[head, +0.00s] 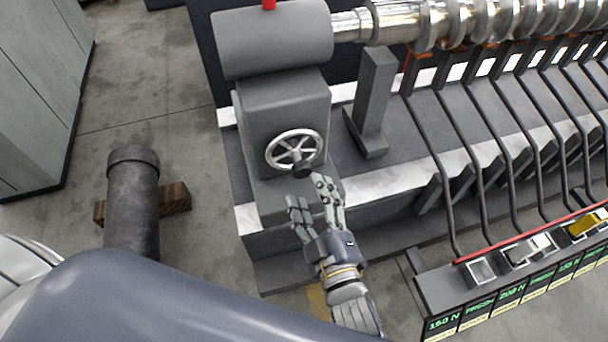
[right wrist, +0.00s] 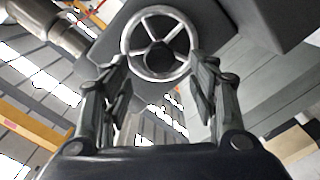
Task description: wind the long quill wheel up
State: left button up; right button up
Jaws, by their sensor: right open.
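The quill wheel is a silvery handwheel (head: 270,154) with spokes and a dark knob (head: 302,170), on the front of a grey machine housing in the head view. The wheel's rim also shows in the right wrist view (right wrist: 127,38), straight ahead beyond the fingers, with a dark round part at its centre. My right gripper (head: 314,192) is open just below the wheel, its fingers pointing up at it. In the right wrist view the two fingers (right wrist: 160,76) stand apart, with the wheel's lower part between and beyond their tips. Contact cannot be told. My left gripper is not in view.
A large shiny screw shaft (head: 450,22) runs right from the grey cylinder (head: 275,40) above the housing. A control panel (head: 500,262) with several switches and green labels stands at lower right. A dark pipe (head: 132,200) rests by a wooden block at left.

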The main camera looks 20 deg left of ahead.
jog(key=shift+v, duration=2.3)
jog(key=s+d+f+m+g+h, duration=0.15)
jog(key=d+f, duration=0.25)
jog(key=f, duration=0.7)
jog(key=s+d+f+m+g+h+b, duration=0.1)
jog(key=d+f+m+g+h, duration=0.15)
jog(key=f, duration=0.95)
jog(key=s+d+f+m+g+h, duration=0.15)
jog(key=d+f, duration=0.25)
jog(key=f, duration=0.7)
jog(key=s+d+f+m+g+h, duration=0.1)
jog(key=s+d+f+m+g, duration=0.1)
jog(key=s+d+f, duration=0.4)
jog(key=s+d+f+m+g+h, duration=0.2)
jog(key=s+d+f, duration=0.15)
jog(key=f, duration=0.45)
jog(key=s+d+f+m+g, duration=0.2)
jog(key=s+d+f, duration=0.2)
jog(key=s, duration=0.3)
jog(key=s+d+f+m+g+h+b, duration=0.1)
jog(key=s+d+f+m+g, duration=0.1)
jog(key=s+d+f, duration=0.2)
jog(key=s+d, duration=0.2)
jog(key=s, duration=0.1)
jog(key=shift+d+f, duration=0.2)
jog(key=shift+d, duration=0.05)
jog(key=shift+s+m+g+h, duration=0.1)
jog(key=shift+m+g+h, duration=0.15)
jog(key=shift+c, duration=0.3)
